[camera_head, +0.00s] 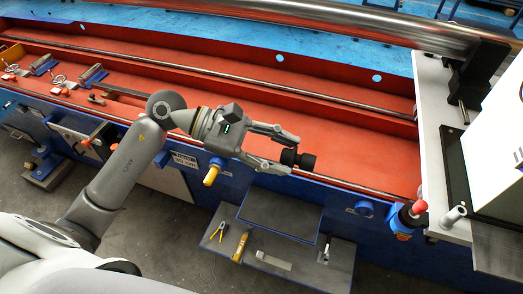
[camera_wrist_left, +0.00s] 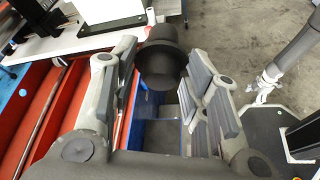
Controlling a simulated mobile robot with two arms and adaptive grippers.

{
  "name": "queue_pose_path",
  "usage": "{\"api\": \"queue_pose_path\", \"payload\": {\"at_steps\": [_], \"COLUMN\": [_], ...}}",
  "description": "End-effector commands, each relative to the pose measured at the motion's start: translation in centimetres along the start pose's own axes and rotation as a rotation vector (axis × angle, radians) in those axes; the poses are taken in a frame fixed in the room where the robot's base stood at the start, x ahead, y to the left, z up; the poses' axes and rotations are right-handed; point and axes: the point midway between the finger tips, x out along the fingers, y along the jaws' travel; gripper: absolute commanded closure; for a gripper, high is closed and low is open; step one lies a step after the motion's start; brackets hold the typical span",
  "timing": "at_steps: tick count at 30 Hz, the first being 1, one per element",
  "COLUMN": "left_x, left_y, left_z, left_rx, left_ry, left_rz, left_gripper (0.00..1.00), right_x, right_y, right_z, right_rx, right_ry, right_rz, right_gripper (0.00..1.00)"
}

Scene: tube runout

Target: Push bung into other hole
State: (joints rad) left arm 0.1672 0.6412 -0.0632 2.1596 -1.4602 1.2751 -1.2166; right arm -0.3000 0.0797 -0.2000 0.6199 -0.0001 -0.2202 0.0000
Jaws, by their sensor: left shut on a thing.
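My left gripper (camera_head: 285,150) is shut on a black bung (camera_head: 304,160), a stepped round plug held at the fingertips. In the head view it is over the front edge of the red bed, above the blue side panel. The left wrist view shows the bung (camera_wrist_left: 160,65) between the fingers of my left gripper (camera_wrist_left: 163,68). A long shiny metal tube (camera_head: 360,25) runs along the far side, its right end at a black holder (camera_head: 484,68). No tube opening shows clearly, and the bung is well apart from the tube. My right gripper is not in view.
The red bed (camera_head: 340,137) has a thin rod along it. A white and grey machine block (camera_head: 432,130) stands at the right, with a red-topped knob (camera_head: 419,207) near it.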

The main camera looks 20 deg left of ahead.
Motion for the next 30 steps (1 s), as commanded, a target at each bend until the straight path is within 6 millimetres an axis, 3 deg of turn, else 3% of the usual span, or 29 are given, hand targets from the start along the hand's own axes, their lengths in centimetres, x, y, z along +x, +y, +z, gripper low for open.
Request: {"api": "queue_pose_path", "payload": {"at_steps": [6, 14, 18, 23, 26, 30], "left_x": [1.9, 3.5, 3.7, 3.8, 3.7, 3.7], "left_y": [0.7, 1.0, 1.0, 1.0, 1.0, 1.0], "left_z": [2.4, 4.1, 4.3, 4.4, 4.4, 4.4], "left_rx": [0.054, 0.091, 0.098, 0.098, 0.098, 0.098], "left_ry": [-0.059, -0.105, -0.112, -0.113, -0.113, -0.113], "left_rz": [-0.118, -0.212, -0.232, -0.235, -0.234, -0.233], "left_gripper": [0.82, 0.82, 0.82, 0.82, 0.82, 0.82], "right_x": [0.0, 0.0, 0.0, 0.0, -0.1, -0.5], "right_y": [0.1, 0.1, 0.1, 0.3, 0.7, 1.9], "right_z": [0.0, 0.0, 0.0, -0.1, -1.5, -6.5], "right_rx": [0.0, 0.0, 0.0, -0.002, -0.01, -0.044], "right_ry": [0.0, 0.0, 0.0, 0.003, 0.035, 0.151], "right_rz": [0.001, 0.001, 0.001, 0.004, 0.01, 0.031], "right_gripper": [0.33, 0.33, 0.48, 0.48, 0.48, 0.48]}}
